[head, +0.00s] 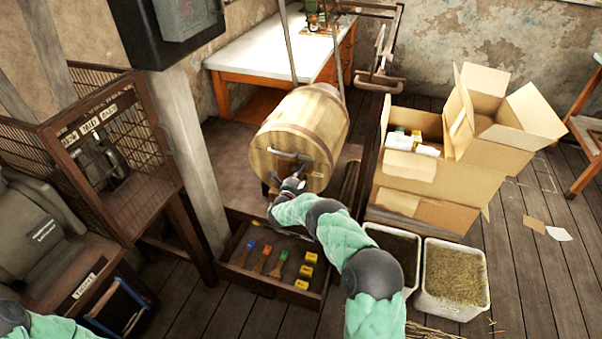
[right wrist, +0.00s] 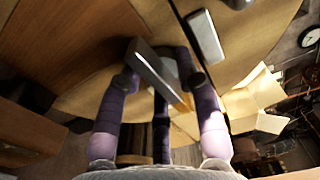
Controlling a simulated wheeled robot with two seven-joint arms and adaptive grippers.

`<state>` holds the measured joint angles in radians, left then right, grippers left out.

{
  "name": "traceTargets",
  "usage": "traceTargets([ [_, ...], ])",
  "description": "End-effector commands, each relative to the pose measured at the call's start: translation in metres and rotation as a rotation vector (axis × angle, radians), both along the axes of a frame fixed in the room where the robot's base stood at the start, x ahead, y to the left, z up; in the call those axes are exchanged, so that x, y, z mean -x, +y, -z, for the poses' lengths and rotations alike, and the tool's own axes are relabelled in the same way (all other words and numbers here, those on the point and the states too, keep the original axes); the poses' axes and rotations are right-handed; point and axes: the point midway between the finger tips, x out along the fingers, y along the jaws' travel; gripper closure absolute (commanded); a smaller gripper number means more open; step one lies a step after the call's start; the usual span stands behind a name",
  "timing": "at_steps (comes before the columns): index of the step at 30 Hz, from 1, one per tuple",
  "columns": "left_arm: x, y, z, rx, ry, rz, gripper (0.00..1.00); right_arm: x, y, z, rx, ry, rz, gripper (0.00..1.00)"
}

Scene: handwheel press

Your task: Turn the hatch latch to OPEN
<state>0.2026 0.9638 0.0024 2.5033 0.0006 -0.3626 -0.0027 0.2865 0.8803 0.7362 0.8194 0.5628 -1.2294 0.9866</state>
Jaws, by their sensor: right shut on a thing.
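The wooden barrel (head: 282,148) faces me with its round front, which carries a hatch; a grey handle (head: 290,155) sits across it. My right gripper (head: 298,178) reaches up to the lower part of that front. In the right wrist view its purple fingers (right wrist: 165,82) are closed around a flat grey bar (right wrist: 150,66), apparently the hatch latch, which lies slanted across the wood. A pale handle (right wrist: 206,37) is just beyond the fingers. No OPEN marking can be read. My left gripper is out of view; only part of my left arm shows at the bottom left.
Below the barrel is a dark tray (head: 236,278) with coloured brushes and yellow blocks. Open cardboard boxes (head: 412,188) and a straw-filled bin (head: 452,305) stand to the right. A post (head: 190,150) and wire cage (head: 110,150) stand left.

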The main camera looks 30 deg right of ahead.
Motion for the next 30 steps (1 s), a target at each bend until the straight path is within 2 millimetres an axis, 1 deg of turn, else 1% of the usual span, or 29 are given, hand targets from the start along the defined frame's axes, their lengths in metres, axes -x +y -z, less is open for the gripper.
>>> traceTargets([
  [10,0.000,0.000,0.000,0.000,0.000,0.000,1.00,-0.001,0.001,0.000,-0.001,0.001,-0.005,0.99],
  [11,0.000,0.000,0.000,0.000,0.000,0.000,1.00,-0.001,0.001,0.000,-0.001,0.001,-0.005,0.63],
  [12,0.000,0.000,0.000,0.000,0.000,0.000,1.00,-0.001,0.001,0.001,-0.002,0.002,-0.005,0.56],
  [23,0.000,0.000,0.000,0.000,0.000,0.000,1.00,0.001,0.003,0.000,-0.001,0.001,-0.003,0.56],
  [26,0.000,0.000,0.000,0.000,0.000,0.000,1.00,0.006,0.010,0.000,-0.002,0.003,-0.005,0.56],
  [30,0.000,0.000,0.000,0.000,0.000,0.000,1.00,0.021,0.027,0.000,-0.002,0.002,-0.005,0.56],
])
